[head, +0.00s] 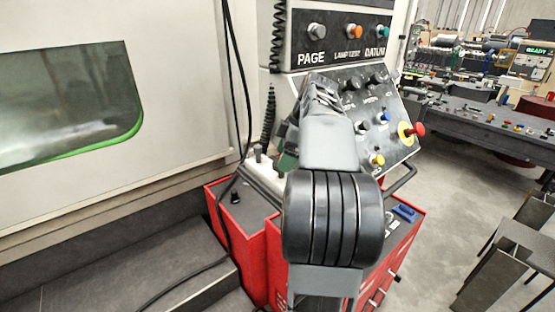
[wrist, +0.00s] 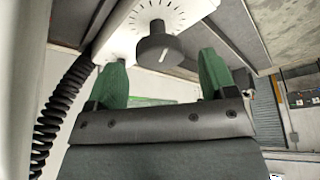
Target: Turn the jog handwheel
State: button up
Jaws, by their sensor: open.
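The jog handwheel (wrist: 157,47) is a dark round knob on a white dial plate with tick marks (wrist: 120,32), in the upper middle of the wrist view. My gripper (wrist: 163,75) is open, with its two green fingers wide apart. The knob shows between and a little beyond the fingertips, with clear gaps on both sides and no contact visible. In the head view my arm hides most of my gripper and the knob; a green finger (head: 287,161) shows beside a white unit (head: 262,174).
The slanted control panel (head: 372,115) with coloured buttons and a red stop button (head: 417,129) stands just right of my arm. A black coiled cable (wrist: 62,110) hangs left of my gripper. A red cabinet (head: 252,262) is below; grey floor lies right.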

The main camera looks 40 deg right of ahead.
jog(key=shift+w+a+f, duration=0.1)
jog(key=shift+a+f, duration=0.1)
jog(key=shift+f, duration=0.5)
jog(key=shift+c, duration=0.2)
